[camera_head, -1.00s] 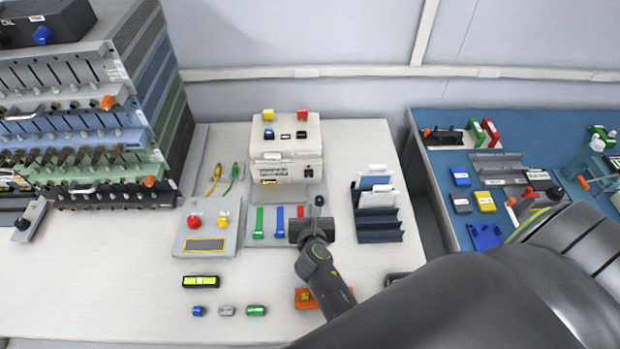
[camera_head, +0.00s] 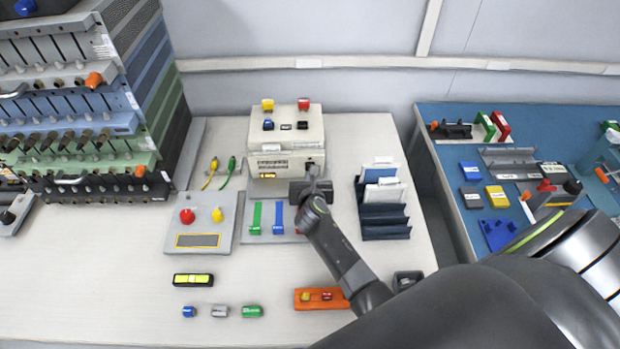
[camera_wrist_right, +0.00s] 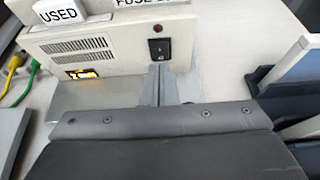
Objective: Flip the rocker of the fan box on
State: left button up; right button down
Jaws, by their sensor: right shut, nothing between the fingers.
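The fan box (camera_head: 288,135) is a pale box at the back of the white table. It also shows in the right wrist view (camera_wrist_right: 105,50), with vent slots, a lit amber display and a dark red lamp (camera_wrist_right: 160,28) on its front. The rocker (camera_wrist_right: 159,48) is a small black switch below that lamp, at the right of the front face. My right gripper (camera_wrist_right: 160,72) is shut and empty, its fingertips just below the rocker; I cannot tell whether they touch the box. In the head view the right gripper (camera_head: 313,172) covers most of the rocker area. My left gripper is out of view.
Labelled blocks sit on top of the box. Green and blue strips (camera_head: 279,217) lie before it. A panel with red and yellow buttons (camera_head: 203,242) is at left, a dark slotted rack (camera_head: 386,222) close at right. The front left of the table is mostly clear.

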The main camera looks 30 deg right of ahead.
jog(key=shift+w+d+r, duration=0.1)
jog(key=shift+w+d, duration=0.4)
jog(key=shift+w, duration=0.4)
jog(key=shift+w+r+p, duration=0.25)
jog(key=shift+r+p, duration=0.2)
jog(key=shift+p, duration=0.6)
jog(key=shift+f, duration=0.35)
jog(key=shift+r+p, duration=0.85)
